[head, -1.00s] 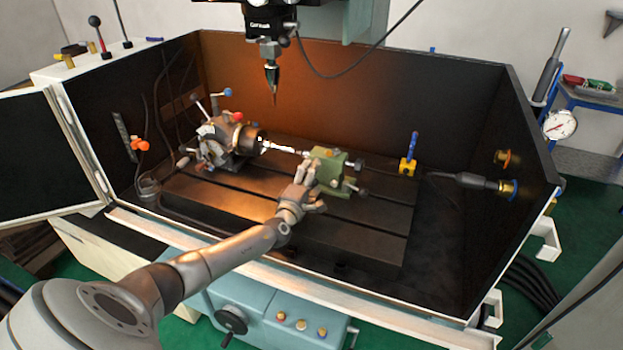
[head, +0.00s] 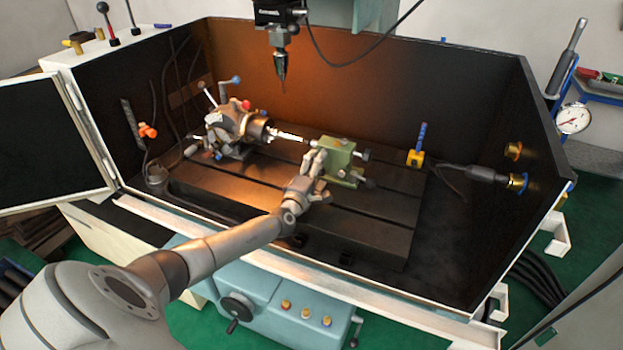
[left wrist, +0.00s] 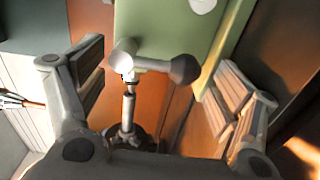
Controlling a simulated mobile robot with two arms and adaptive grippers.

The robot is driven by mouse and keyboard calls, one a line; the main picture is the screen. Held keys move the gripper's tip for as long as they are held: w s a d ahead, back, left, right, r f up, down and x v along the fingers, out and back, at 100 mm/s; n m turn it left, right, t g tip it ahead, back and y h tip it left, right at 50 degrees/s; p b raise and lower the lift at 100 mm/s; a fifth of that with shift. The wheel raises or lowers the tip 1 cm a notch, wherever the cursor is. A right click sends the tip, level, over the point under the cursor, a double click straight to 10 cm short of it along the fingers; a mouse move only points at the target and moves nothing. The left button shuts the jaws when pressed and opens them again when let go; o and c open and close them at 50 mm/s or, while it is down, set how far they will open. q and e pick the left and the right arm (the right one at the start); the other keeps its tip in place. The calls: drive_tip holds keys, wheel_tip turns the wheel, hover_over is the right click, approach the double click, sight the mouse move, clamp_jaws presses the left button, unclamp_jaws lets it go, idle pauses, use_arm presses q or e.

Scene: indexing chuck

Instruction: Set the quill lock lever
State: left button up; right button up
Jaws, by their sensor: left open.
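The green tailstock (head: 343,158) stands on the right part of the dark slotted table. In the left wrist view its green body (left wrist: 165,25) fills the top middle. A short grey lever with a dark ball end (left wrist: 185,69), apparently the quill lock lever, runs rightward from a round pale hub (left wrist: 124,52). A silver rod (left wrist: 128,107) shows below the hub. My left gripper (head: 317,162) is at the tailstock's near left side. In the left wrist view its open fingers (left wrist: 160,88) stand on either side of the lever, apart from it. My right gripper is not in view.
The indexing chuck (head: 255,130) stands left on the slotted table (head: 235,190). A spindle tool (head: 281,68) hangs above. A blue-handled yellow block (head: 416,158) is right of the tailstock. Dark enclosure walls (head: 460,100) surround the table. The table's front is mostly bare.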

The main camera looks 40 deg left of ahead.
use_arm(q)
drive_tip(key=v, duration=1.2)
drive_tip(key=shift+f, duration=0.1)
drive_tip(key=shift+s+f, duration=0.1)
